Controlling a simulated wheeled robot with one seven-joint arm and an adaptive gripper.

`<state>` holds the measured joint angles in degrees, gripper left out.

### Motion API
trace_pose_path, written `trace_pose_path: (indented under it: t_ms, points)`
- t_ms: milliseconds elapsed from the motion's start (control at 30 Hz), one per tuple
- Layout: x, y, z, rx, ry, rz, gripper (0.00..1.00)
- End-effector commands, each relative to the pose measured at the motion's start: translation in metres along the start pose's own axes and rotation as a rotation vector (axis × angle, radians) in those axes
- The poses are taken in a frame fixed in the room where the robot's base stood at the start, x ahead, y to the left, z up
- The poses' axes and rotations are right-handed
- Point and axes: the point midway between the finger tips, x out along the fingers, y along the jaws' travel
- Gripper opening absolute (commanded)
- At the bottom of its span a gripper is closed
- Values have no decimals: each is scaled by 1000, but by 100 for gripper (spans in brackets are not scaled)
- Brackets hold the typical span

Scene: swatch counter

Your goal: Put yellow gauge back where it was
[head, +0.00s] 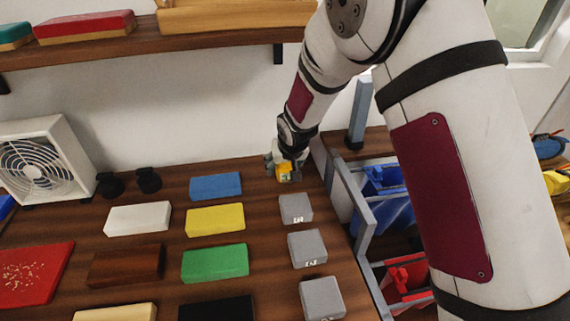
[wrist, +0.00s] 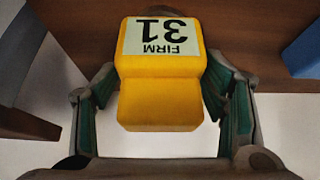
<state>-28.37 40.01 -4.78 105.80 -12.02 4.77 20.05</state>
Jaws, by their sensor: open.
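The yellow gauge (wrist: 160,75), a stepped block with a white label reading "FIRM 31", fills the middle of the wrist view. The label appears upside down there. In the head view the yellow gauge (head: 284,176) shows small at the back right of the wooden counter, near the wall and partly covered by my gripper (head: 286,163). In the wrist view my gripper (wrist: 160,97) is open, with one green-padded finger on each side of the gauge and narrow gaps between. Whether the gauge's underside touches the counter is hidden.
Grey blocks (head: 296,209) stand in a column in front of the gauge. Blue (head: 215,186), yellow (head: 215,219) and green (head: 214,263) swatches lie left of them. A grey rack (head: 361,228) with bins borders the counter's right edge. A shelf (head: 150,42) hangs above.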

Motion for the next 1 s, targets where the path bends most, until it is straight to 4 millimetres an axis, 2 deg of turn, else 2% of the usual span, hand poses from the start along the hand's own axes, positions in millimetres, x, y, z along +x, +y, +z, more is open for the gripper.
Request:
trace_pose_path:
  t_ms: [167,600,800,1000]
  points:
    - [-15,0,-3,0,4,-1,66]
    - [-99,0,-2,0,3,-1,66]
    - [-119,0,-2,0,2,-1,66]
    - [-123,0,-1,0,0,0,66]
